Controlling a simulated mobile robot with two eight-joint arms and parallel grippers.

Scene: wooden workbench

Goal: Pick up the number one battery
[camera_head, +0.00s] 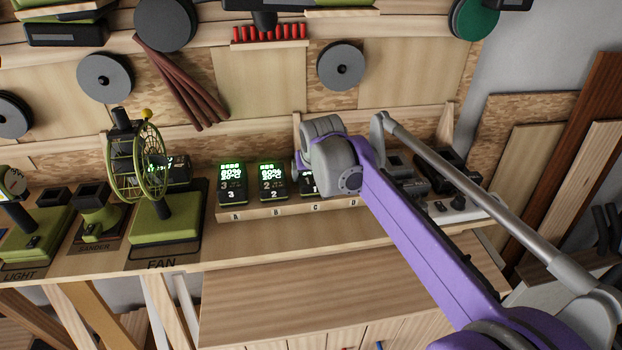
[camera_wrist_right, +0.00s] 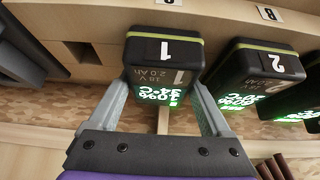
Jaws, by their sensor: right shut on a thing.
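The number one battery (camera_wrist_right: 163,60) is a black block with a lime-green stripe, a white "1" and a lit green display. My right gripper (camera_wrist_right: 160,84) has one finger on each side of it and is shut on it. In the head view, only a sliver of this battery (camera_head: 307,184) shows, at the spot marked C; my right wrist hides the rest. I cannot tell whether it is clear of its wooden holder. My left gripper is not in view.
The number two battery (camera_head: 273,181) stands close beside it, and the number three battery (camera_head: 231,183) is further left, both on the wooden holder (camera_head: 258,211). A green fan (camera_head: 165,219) stands left of them. Dark devices are at the right.

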